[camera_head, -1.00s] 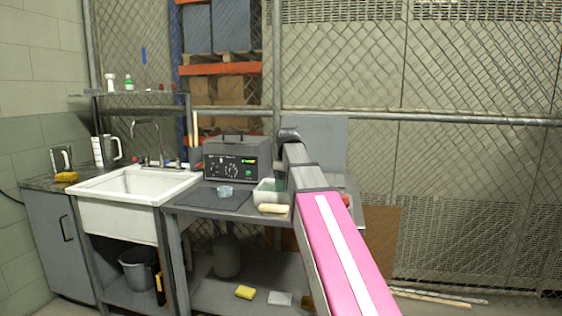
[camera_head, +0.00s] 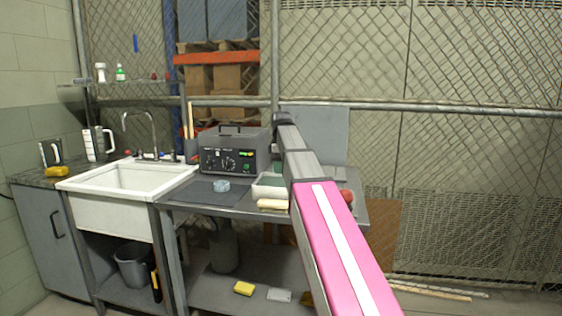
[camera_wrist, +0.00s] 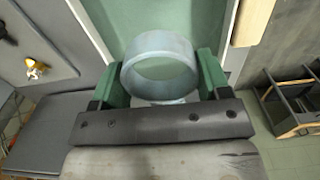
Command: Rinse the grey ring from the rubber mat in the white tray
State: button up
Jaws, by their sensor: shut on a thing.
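In the wrist view a bluish-grey ring (camera_wrist: 160,42) sits between the two green fingers of my gripper (camera_wrist: 162,70). The gripper is shut on it, with the ring's opening facing the camera. Behind the ring is the green inside of the white tray (camera_wrist: 91,30). I cannot tell whether the ring touches it. In the head view the white tray (camera_head: 262,191) stands on the bench, partly behind my arm. A pale bluish round piece (camera_head: 221,186) lies on the dark rubber mat (camera_head: 195,192), left of the tray.
A grey machine (camera_head: 230,152) stands behind the mat and tray. A cream block (camera_head: 273,204) lies at the tray's front and shows in the wrist view (camera_wrist: 253,22). A white sink (camera_head: 125,186) is at the left. A red thing (camera_head: 347,195) is right of my arm.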

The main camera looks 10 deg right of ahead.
jog(key=shift+f, duration=4.7)
jog(key=shift+s+d, duration=0.1)
jog(key=shift+s+d, duration=0.25)
jog(key=shift+d, duration=0.4)
jog(key=shift+a, duration=0.15)
jog(key=shift+w+a, duration=0.35)
jog(key=shift+a, duration=0.25)
jog(key=shift+r, duration=0.1)
notch_tip(320, 180, up, 8)
jog(key=shift+r, duration=0.15)
